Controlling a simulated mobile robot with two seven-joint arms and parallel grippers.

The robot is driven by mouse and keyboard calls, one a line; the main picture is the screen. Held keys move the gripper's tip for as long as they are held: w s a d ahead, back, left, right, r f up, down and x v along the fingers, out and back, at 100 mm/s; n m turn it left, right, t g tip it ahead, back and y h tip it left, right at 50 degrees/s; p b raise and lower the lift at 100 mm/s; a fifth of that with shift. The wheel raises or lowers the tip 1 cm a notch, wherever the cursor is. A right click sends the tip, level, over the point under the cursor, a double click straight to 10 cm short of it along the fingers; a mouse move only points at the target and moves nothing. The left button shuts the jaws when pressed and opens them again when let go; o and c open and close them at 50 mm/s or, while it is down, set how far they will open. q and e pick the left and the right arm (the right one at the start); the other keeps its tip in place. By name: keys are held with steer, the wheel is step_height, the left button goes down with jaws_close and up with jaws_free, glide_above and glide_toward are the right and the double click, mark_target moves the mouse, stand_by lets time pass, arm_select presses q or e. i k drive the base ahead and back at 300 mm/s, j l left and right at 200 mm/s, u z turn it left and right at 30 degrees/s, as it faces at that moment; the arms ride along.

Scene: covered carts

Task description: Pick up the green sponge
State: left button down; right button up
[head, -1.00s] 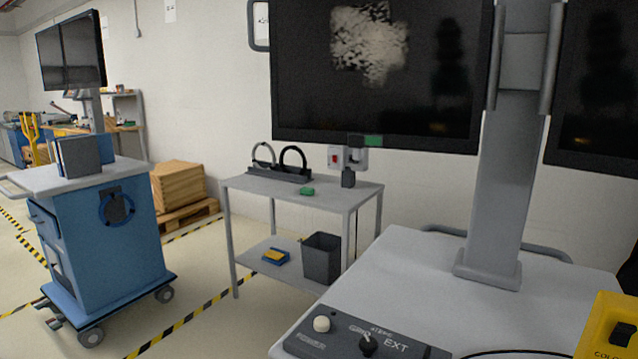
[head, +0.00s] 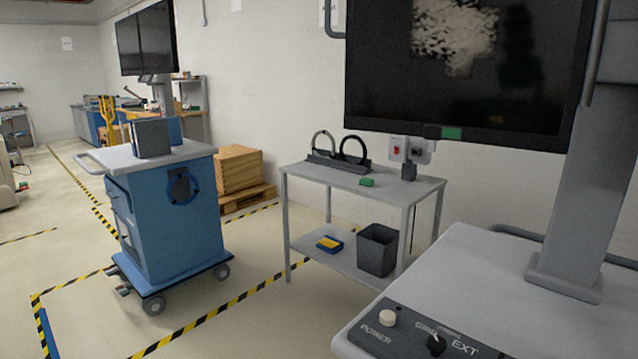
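A small green sponge (head: 367,182) lies on the top shelf of a grey two-shelf cart (head: 318,173) against the wall. It is near the front edge of that top, in front of a dark rack with two ring shapes (head: 340,152). Neither of my grippers is in view.
A dark bin (head: 377,250) and a blue-and-yellow item (head: 329,243) sit on the cart's lower shelf. A grey console table (head: 470,262) with a monitor post stands at the right front. A blue wheeled cart (head: 160,225) stands left. Floor between the carts is clear.

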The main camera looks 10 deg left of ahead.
mark_target(368, 182)
steer(key=i+j, duration=0.1)
steer(key=j, duration=0.55)
steer(key=i+j, duration=0.1)
steer(key=j, duration=0.5)
steer(key=i+j, duration=0.1)
steer(key=j, duration=0.55)
steer(key=i+j, duration=0.25)
steer(key=j, duration=0.2)
steer(key=i+j, duration=0.25)
steer(key=j, duration=0.15)
steer(key=i+j, duration=0.15)
steer(key=i, duration=0.25)
steer(key=i+j, duration=0.1)
steer(key=i, duration=0.25)
steer(key=i+j, duration=0.15)
steer(key=i, duration=0.25)
steer(key=i+l, duration=0.3)
steer(key=i, duration=0.2)
steer(key=i+l, duration=0.35)
steer(key=i, duration=0.15)
steer(key=i+l, duration=0.55)
steer(key=l, duration=0.3)
